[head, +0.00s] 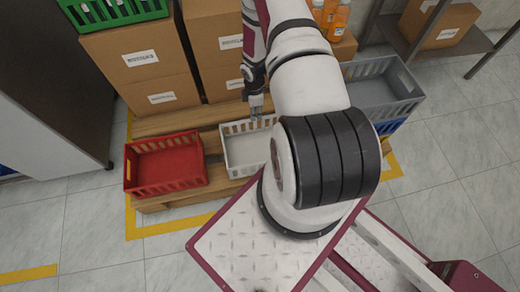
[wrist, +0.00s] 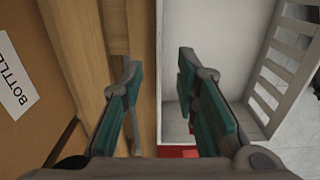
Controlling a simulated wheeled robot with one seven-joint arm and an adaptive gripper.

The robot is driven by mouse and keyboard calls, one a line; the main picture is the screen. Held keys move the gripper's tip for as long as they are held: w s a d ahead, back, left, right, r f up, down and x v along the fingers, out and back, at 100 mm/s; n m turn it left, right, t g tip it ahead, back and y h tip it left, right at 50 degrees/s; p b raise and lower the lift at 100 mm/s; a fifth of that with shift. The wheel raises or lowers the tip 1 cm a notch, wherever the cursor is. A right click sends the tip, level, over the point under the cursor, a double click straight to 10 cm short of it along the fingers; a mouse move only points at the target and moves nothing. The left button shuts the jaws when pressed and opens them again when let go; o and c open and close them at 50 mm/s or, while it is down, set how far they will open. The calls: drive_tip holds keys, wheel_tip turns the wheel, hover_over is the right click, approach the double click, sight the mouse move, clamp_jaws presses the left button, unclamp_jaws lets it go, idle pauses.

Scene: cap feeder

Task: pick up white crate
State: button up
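The white crate (head: 246,152) sits on the wooden pallet, empty where I can see into it, with its right part hidden behind my arm in the head view. In the wrist view, the white crate (wrist: 226,45) fills the right half. My gripper (head: 256,106) is at the crate's back edge. In the wrist view, my gripper (wrist: 160,72) is open, with the crate's near-vertical wall edge between its fingers. One finger is over the pallet wood, the other over the crate's inside. Contact with the wall cannot be told.
A red crate (head: 166,166) stands left of the white one on the pallet (head: 160,201). A grey crate (head: 385,90) is at the right, above a blue one (head: 390,127). Cardboard boxes (head: 140,58) are stacked behind, with a green crate (head: 112,12) on top.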

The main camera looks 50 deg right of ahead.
wheel_tip(320, 180, down, 12)
drive_tip(key=b, duration=0.4)
drive_tip(key=shift+r, duration=0.15)
clamp_jaws()
